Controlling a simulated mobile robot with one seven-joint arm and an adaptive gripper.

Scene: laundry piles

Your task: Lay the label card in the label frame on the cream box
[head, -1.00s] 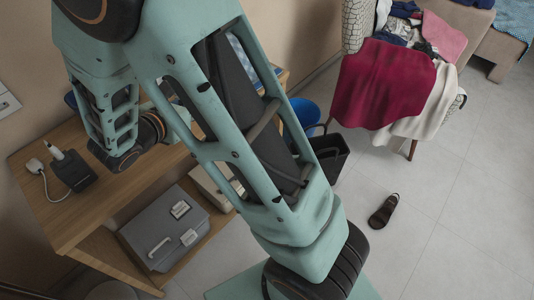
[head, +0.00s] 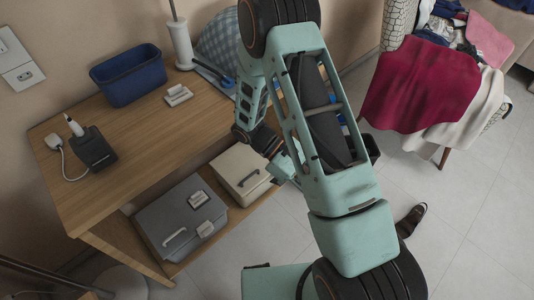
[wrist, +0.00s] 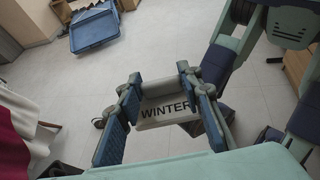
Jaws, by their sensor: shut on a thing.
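The label card (wrist: 163,112), pale with the dark word WINTER, sits between the two blue fingers of my gripper (wrist: 160,92) in the wrist view. My gripper is shut on it and holds it above the floor. The cream box (head: 236,166) with a dark handle stands on the lower shelf in the head view, partly covered by my arm on its right. Its label frame cannot be made out clearly.
A grey box (head: 168,232) stands beside the cream box on the shelf. The wooden table (head: 130,135) above holds a blue bin (head: 128,72), a black charger (head: 93,148) and a small white item (head: 178,95). A red cloth (head: 420,85) hangs over a chair at right.

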